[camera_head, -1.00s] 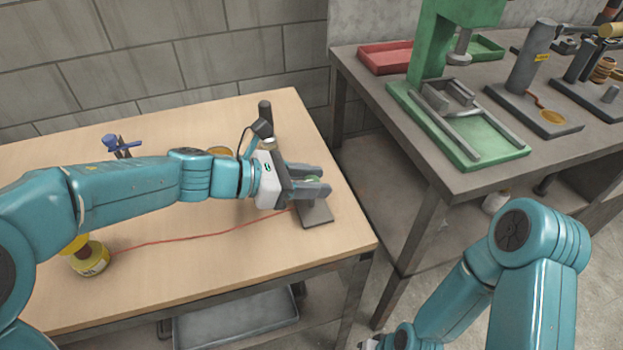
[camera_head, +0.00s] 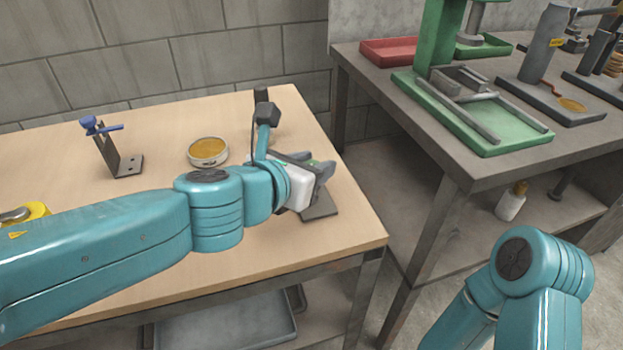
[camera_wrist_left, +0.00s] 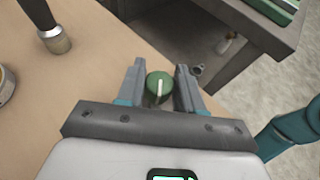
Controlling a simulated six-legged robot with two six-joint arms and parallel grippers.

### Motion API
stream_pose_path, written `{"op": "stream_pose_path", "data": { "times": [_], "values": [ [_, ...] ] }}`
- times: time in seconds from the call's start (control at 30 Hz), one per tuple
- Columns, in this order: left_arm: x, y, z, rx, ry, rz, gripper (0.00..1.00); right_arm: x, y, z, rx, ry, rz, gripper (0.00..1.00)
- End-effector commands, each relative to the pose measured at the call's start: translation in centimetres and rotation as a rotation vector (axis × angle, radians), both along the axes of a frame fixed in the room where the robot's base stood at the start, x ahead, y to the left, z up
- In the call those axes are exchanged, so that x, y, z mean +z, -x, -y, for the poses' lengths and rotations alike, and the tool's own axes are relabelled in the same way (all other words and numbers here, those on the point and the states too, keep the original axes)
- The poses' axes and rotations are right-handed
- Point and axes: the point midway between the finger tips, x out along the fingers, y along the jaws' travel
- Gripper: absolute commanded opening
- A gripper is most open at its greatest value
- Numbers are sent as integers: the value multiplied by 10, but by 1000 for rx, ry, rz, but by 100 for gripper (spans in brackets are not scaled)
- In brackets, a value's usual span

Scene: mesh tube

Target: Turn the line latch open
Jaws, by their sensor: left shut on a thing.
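The latch shows in the left wrist view as a round green knob (camera_wrist_left: 158,86) with a white bar across its top, the bar pointing nearly straight up the picture. My left gripper (camera_wrist_left: 162,84) is shut on this knob, one finger on each side. In the head view the left gripper (camera_head: 320,172) is over the grey base plate (camera_head: 321,208) near the right end of the wooden table; its fingers and wrist mostly hide the knob there. My right arm shows at the lower right in the head view, but its gripper is out of the picture.
On the wooden table (camera_head: 285,250) stand a bracket with a blue knob (camera_head: 112,158), a round tin with amber content (camera_head: 207,150) and a yellow item (camera_head: 38,211) partly hidden by my left arm. A grey workbench (camera_head: 375,85) with a green press (camera_head: 440,50) is to the right.

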Motion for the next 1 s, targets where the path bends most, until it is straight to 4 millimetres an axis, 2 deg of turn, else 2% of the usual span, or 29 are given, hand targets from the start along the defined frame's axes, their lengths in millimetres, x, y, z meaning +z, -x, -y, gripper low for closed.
{"op": "stream_pose_path", "data": {
  "times": [0.03, 0.1, 0.37, 0.7, 1.0],
  "values": [
    [-4, 1, 3, 38, 1, 3, 6, -10, 0, 0, 0, 0, 0, 43],
    [-3, 1, 3, 105, 1, 3, 6, -15, 0, 0, 0, 0, 0, 43],
    [-1, 1, 3, 352, -1, -1, 5, -22, -2, 2, -8, 2, 3, 43],
    [3, 0, 2, 649, -3, -3, 5, -7, 0, 0, -1, 0, 1, 43],
    [3, 0, 1, 823, -1, -3, 5, 12, 0, 0, 0, 0, 0, 43]
  ]
}}
